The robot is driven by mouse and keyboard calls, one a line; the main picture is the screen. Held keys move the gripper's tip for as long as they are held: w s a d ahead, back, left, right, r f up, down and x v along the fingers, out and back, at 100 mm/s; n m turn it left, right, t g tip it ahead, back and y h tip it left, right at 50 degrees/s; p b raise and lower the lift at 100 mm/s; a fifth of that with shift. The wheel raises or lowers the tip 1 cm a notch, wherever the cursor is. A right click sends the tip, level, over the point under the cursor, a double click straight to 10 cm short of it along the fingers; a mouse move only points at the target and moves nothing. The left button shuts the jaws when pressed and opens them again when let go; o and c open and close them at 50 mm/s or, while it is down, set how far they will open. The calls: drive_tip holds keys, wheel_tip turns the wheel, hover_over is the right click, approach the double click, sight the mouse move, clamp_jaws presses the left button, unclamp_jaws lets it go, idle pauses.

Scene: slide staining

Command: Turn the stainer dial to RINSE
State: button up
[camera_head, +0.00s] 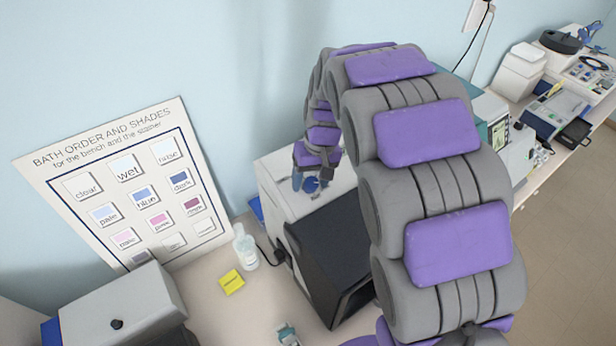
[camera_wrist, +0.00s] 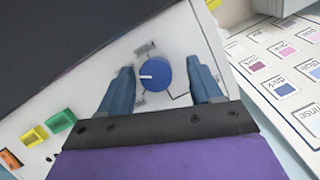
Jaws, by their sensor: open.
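The stainer (camera_head: 290,180) is a pale box with a dark front hood, standing against the wall in the head view. Its round blue dial (camera_wrist: 167,74) is on a white panel in the wrist view, with a white pointer mark toward the left of the knob. Small labels surround the dial, too blurred to read. My gripper (camera_wrist: 160,84) is open, one blue finger on each side of the dial, with visible gaps to the knob. In the head view my gripper (camera_head: 312,182) is over the stainer's panel, with the dial partly hidden.
Green, yellow and orange buttons (camera_wrist: 62,120) sit on the panel at left. A bath-order chart (camera_head: 130,185) leans against the wall. A bottle (camera_head: 244,246) and a yellow block (camera_head: 231,282) stand on the bench. A grey box (camera_head: 120,305) is at the front left.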

drive_tip(key=shift+d, duration=0.8)
drive_tip(key=shift+a, duration=0.15)
drive_tip(key=shift+c, duration=1)
drive_tip(key=shift+a+f, duration=0.1)
drive_tip(key=shift+a, duration=0.5)
drive_tip(key=c, duration=0.3)
drive_tip(key=shift+c, duration=0.8)
drive_tip(key=shift+w+d, duration=0.1)
drive_tip(key=shift+d, duration=0.1)
drive_tip(key=c, duration=0.4)
